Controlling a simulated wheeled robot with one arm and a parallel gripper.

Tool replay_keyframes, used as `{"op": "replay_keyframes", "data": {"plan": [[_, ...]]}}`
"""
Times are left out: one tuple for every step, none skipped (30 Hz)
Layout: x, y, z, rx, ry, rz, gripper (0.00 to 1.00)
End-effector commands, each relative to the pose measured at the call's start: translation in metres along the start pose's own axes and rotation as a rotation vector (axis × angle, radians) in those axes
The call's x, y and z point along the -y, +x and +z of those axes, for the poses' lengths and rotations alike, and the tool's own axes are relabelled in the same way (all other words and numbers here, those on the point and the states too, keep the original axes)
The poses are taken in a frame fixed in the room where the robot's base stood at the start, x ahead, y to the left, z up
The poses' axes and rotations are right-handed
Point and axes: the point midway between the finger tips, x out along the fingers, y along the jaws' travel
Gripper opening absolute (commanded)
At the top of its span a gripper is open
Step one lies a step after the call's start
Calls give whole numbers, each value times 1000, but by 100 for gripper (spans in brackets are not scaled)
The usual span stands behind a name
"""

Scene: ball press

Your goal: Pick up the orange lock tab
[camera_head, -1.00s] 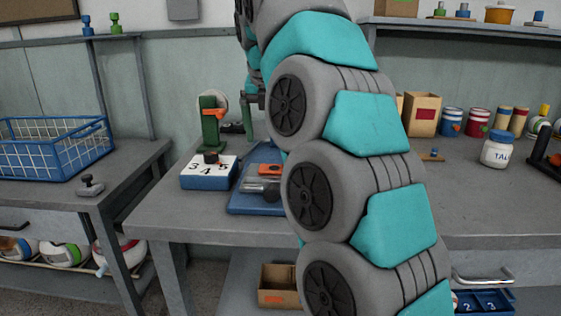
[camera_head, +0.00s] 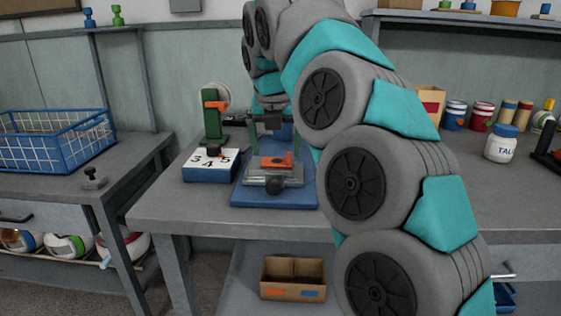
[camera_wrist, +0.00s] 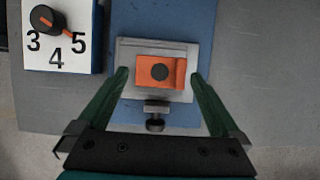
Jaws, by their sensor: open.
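The orange lock tab (camera_head: 277,162) lies flat on a grey metal plate (camera_head: 262,181) on the blue press base (camera_head: 246,196). In the wrist view the orange tab (camera_wrist: 160,73) has a dark round spot in its middle and a raised strip at its right side. My gripper (camera_wrist: 158,82) is open and empty, its green fingers spread to the left and right of the tab, apart from it. In the head view my gripper (camera_head: 272,140) hangs above and behind the tab. A dark knob (camera_head: 275,184) sits at the plate's front.
A dial box (camera_head: 210,166) with numbers stands left of the press base. A green stand with an orange part (camera_head: 212,115) is behind it. A blue wire basket (camera_head: 58,142) sits on the left table. The bench to the right has free room beside a white jar (camera_head: 501,145).

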Motion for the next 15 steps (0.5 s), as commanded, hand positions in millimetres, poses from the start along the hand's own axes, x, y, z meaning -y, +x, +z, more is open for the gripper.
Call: {"op": "replay_keyframes", "data": {"plan": [[0, 8, -1, -3, -1, 0, 100], [0, 10, -1, -3, -1, -1, 100], [0, 14, -1, -2, -1, -1, 100], [0, 15, 0, -1, -1, -1, 100], [0, 16, 0, -1, 0, -1, 100], [0, 17, 0, 0, 0, 0, 100], [0, 17, 0, 0, 0, 0, 100], [0, 17, 0, 1, 0, 0, 100], [0, 16, 0, 1, 0, 0, 100], [0, 16, 0, 1, 0, 0, 100], [0, 16, 0, 1, 0, 0, 100], [0, 16, 0, 1, 0, 0, 96], [0, 16, 0, 1, 0, 0, 92], [0, 16, 0, 1, 1, 0, 89], [0, 16, 0, 1, 1, 0, 84]]}}
